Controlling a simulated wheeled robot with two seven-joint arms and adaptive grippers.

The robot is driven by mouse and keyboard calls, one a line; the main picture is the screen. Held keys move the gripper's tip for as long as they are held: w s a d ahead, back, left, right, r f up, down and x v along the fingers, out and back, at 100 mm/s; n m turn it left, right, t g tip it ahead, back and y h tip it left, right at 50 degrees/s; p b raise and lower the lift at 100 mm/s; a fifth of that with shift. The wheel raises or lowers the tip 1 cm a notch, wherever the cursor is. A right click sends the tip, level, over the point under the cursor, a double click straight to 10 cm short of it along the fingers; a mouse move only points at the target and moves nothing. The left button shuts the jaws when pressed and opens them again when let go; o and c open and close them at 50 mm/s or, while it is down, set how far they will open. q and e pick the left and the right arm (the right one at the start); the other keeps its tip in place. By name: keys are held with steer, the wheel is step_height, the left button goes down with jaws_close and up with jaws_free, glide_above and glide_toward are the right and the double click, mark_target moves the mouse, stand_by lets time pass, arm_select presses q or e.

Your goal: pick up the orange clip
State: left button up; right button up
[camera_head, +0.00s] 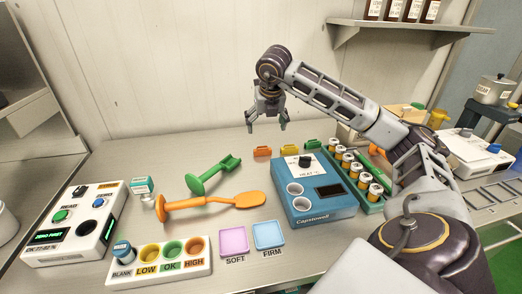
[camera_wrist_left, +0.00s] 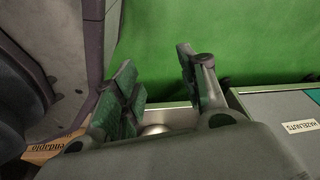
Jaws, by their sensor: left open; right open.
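The small orange clip (camera_head: 262,152) lies at the back of the bench, left of a yellow clip (camera_head: 289,149) and a green clip (camera_head: 313,144). My right gripper (camera_head: 267,122) is open and empty, pointing down. In the head view it appears just above the orange clip, apart from it. My left gripper (camera_wrist_left: 158,66) shows only in the left wrist view. It is open with nothing between its fingers, over a green surface, and no clip shows there.
A blue heating unit (camera_head: 346,208) stands in front of the clips. Green and orange spoon-like tools (camera_head: 250,199) lie at the left. A green rack of jars (camera_head: 372,197) is at the right, under my right arm. A shelf (camera_head: 400,27) hangs above.

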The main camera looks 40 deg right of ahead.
arm_select(q)
steer(key=shift+w+d+r+b, duration=0.45)
steer(key=shift+w+d+r, duration=0.2)
steer(key=shift+r, duration=0.2)
arm_select(e)
glide_toward(263, 147)
steer(key=shift+x, duration=2.45)
steer(key=shift+w+d, duration=0.1)
steer(key=shift+w+f, duration=0.2)
steer(key=shift+f, duration=0.5)
steer(key=shift+x, duration=1.8)
arm_select(q)
steer(key=shift+w+d+r, duration=0.15)
steer(key=shift+w+r, duration=0.25)
steer(key=shift+w, duration=0.1)
arm_select(e)
steer(key=shift+f, duration=0.1)
arm_select(q)
steer(key=shift+s+f, duration=0.15)
steer(key=shift+s, duration=0.1)
arm_select(e)
steer(key=c, duration=0.9)
